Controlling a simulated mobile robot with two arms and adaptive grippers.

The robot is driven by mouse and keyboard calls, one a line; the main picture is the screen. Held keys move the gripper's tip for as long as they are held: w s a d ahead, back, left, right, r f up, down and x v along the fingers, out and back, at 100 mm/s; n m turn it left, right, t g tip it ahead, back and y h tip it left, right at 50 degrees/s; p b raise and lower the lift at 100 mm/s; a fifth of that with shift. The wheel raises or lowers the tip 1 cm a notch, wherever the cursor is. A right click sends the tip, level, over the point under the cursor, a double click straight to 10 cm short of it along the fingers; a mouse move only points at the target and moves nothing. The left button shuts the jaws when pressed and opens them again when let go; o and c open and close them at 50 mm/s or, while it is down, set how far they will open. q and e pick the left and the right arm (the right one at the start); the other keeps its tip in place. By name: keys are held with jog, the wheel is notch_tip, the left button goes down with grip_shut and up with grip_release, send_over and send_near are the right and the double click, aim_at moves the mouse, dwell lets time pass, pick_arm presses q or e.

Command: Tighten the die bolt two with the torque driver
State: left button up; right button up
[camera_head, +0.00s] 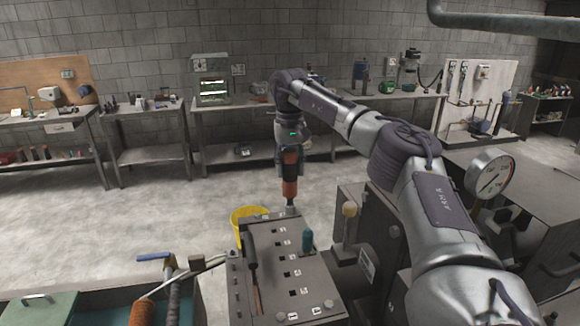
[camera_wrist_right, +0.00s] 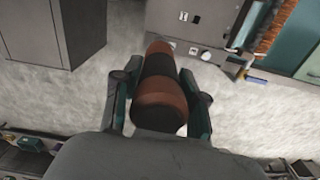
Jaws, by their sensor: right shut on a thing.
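My right gripper (camera_head: 291,150) is shut on the torque driver (camera_head: 290,182), which has an orange and black grip. The driver hangs upright with its shank pointing down at the far right corner of the grey die plate (camera_head: 262,268). In the head view its tip meets that corner; I cannot tell whether it is seated on a bolt there. In the right wrist view the driver (camera_wrist_right: 158,88) lies between the two fingers (camera_wrist_right: 160,108), and its tip is hidden. Bolt heads (camera_head: 328,303) show at the plate's near corners; their numbers are too small to read surely. My left gripper is out of view.
A yellow bucket (camera_head: 247,213) stands on the floor behind the plate. A teal-handled tool (camera_head: 307,240) and a dark-handled tool (camera_head: 251,252) stand at the plate. A pressure gauge (camera_head: 489,175) rises at the right. Workbenches (camera_head: 150,154) line the back wall, with open floor before them.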

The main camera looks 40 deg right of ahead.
aim_at(290, 151)
jog(key=shift+f, duration=0.3)
dwell(1.2)
jog(key=shift+r, duration=3.1)
